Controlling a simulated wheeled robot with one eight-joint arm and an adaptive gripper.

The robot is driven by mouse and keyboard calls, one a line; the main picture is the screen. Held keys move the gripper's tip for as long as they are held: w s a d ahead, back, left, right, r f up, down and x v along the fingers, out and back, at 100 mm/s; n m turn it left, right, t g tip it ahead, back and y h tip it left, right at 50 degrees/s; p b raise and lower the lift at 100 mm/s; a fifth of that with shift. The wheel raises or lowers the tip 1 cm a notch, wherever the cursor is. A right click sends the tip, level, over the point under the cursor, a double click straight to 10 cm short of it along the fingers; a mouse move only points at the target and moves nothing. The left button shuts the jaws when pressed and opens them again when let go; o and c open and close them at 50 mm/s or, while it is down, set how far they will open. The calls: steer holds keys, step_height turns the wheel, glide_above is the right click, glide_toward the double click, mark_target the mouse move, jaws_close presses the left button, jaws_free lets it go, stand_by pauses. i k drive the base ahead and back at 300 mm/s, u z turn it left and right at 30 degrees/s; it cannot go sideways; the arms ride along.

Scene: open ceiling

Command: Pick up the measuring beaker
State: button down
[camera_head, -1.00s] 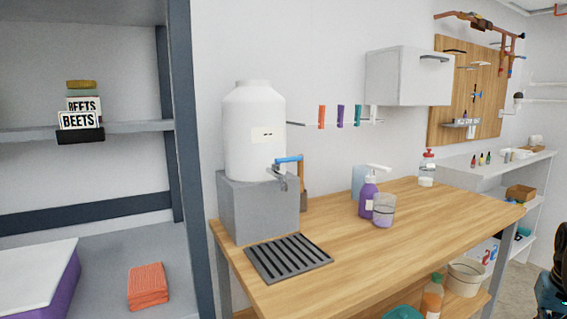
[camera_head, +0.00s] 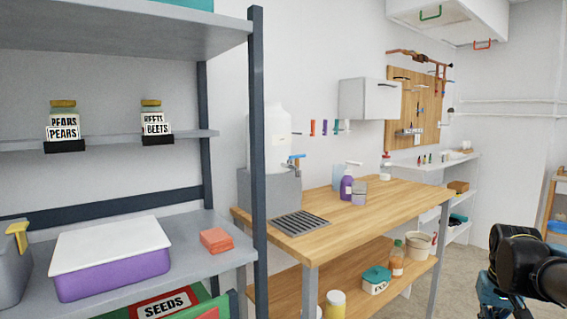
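A small translucent cup (camera_head: 359,193), which looks like the measuring beaker, stands upright on the wooden bench (camera_head: 400,198). It is right beside a purple pump bottle (camera_head: 346,188), and I cannot tell whether they touch. Dark parts of my own arm show at the lower right edge, well apart from the cup. No gripper fingers can be made out there.
A grey shelf rack (camera_head: 258,150) with a purple tub (camera_head: 112,285) and labelled jars fills the left. A white dispenser (camera_head: 270,140) stands on a grey block behind a black drain grate (camera_head: 300,224). Open floor lies right of the bench.

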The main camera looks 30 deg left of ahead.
mark_target(359, 189)
steer(key=k, duration=0.3)
steer(key=z, duration=0.5)
steer(key=i, duration=1.35)
steer(key=u, duration=1.9)
